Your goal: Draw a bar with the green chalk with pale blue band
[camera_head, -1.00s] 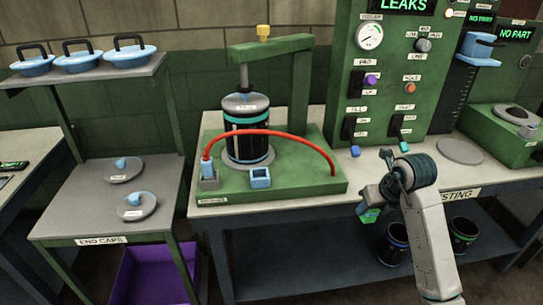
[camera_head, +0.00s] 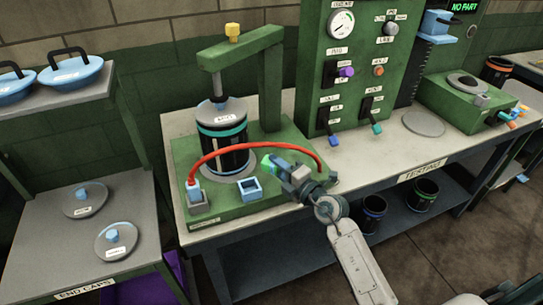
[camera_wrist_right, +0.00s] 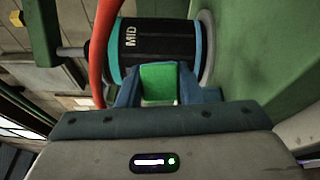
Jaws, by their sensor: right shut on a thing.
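My right gripper (camera_head: 279,167) is shut on the green chalk (camera_head: 267,163), whose green end points left toward the clamped sleeve. In the right wrist view the chalk (camera_wrist_right: 159,84) sits between the two blue fingers (camera_wrist_right: 160,90); I cannot make out its pale blue band. The black sleeve (camera_head: 222,155) stands upright under the press on the green base, with teal bands. In the right wrist view the sleeve (camera_wrist_right: 160,47) lies just beyond the chalk and carries the letters MID. I cannot tell whether chalk and sleeve touch. My left gripper is out of view.
A red hose (camera_head: 245,133) arches in front of the sleeve, close to the gripper. A small blue square socket (camera_head: 249,188) sits on the green base (camera_head: 230,209). The green control panel (camera_head: 345,70) stands behind, to the right. The press arm (camera_head: 240,48) overhangs the sleeve.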

